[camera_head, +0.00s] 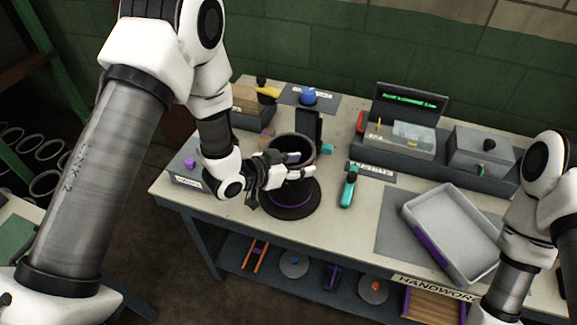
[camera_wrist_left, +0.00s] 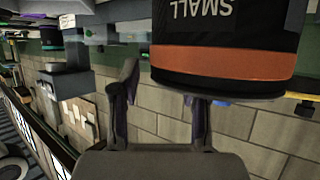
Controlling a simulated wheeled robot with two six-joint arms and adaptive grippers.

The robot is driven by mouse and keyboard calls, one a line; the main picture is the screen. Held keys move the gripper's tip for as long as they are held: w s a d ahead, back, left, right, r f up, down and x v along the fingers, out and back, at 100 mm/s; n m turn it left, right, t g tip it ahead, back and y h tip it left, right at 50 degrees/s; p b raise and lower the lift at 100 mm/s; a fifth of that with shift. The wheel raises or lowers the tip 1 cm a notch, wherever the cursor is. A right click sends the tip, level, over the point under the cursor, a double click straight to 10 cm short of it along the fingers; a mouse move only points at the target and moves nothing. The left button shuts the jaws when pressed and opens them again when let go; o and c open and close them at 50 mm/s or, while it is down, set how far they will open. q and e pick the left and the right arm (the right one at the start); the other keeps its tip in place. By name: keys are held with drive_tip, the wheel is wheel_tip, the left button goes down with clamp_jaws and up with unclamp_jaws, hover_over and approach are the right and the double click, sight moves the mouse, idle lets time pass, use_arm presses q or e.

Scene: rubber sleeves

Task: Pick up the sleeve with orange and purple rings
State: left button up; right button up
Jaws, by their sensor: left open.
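A black sleeve (camera_head: 292,190) stands upright on a round dark base on the table, its open top facing up. A thin purple line shows near its foot in the head view. In the left wrist view the sleeve (camera_wrist_left: 225,30) appears upside down, with the word SMALL and a wide orange ring (camera_wrist_left: 222,63). My left gripper (camera_head: 303,164) is at the sleeve's upper part, fingers pointing right. It is open in the left wrist view (camera_wrist_left: 163,88), with the sleeve's rim end close to its fingers. I cannot tell whether they touch it. My right gripper is out of view.
A teal-handled tool (camera_head: 349,185) lies right of the sleeve. A grey tray (camera_head: 408,209) and grey bins (camera_head: 480,150) are farther right. A dark upright block (camera_head: 309,122) stands just behind the sleeve. A purple cube (camera_head: 190,163) lies to the left.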

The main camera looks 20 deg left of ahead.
use_arm(q)
drive_tip(key=shift+x, duration=1.2)
drive_tip(key=shift+s+a+r, duration=0.1)
drive_tip(key=shift+s+r, duration=0.05)
drive_tip(key=shift+s, duration=0.1)
clamp_jaws()
drive_tip(key=shift+w+r, duration=0.1)
drive_tip(key=shift+r, duration=0.05)
